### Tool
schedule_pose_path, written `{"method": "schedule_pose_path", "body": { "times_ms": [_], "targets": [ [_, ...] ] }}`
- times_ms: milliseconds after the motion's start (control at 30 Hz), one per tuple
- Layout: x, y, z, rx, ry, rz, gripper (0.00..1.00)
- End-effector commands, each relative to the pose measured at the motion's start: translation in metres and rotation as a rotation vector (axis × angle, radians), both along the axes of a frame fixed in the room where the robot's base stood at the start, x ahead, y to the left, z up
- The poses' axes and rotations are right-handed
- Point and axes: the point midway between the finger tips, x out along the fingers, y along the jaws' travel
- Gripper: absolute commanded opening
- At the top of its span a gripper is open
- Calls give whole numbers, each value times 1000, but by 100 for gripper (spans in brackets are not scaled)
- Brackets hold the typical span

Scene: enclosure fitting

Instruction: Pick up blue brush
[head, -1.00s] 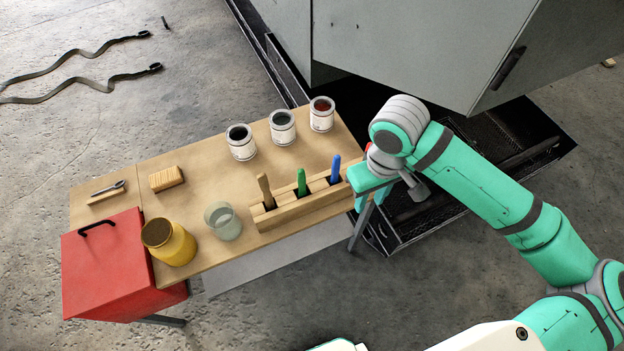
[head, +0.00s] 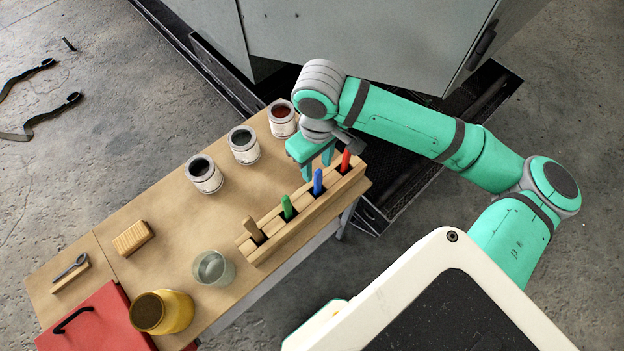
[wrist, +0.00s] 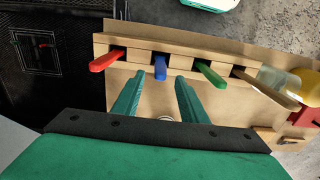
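The blue brush (head: 318,182) stands upright in a slot of the wooden holder (head: 290,231), between a red brush (head: 345,161) and a green brush (head: 287,207). A plain wooden-handled brush (head: 254,230) stands in the slot at the other end. My gripper (head: 318,160) is open and empty above the table, just behind the holder. In the wrist view, the blue brush (wrist: 160,68) lies ahead of the spread fingers (wrist: 158,92), nearer the left one. No finger visibly touches it.
Three paint cans, one red inside (head: 283,119), line the table's back edge. A glass cup (head: 213,268), a yellow jar (head: 162,312), a wooden block (head: 133,238) and a red box (head: 95,320) are at the left. A grey cabinet (head: 350,45) stands behind.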

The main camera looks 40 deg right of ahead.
Motion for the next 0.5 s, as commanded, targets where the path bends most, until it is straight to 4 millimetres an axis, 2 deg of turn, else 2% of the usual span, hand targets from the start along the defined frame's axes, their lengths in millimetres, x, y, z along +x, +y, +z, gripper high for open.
{"method": "schedule_pose_path", "body": {
  "times_ms": [200, 500],
  "targets": [
    [-2, -3, -31, 0, 2, -8, 39],
    [-1, -1, -54, 0, 1, -4, 39]
  ]
}}
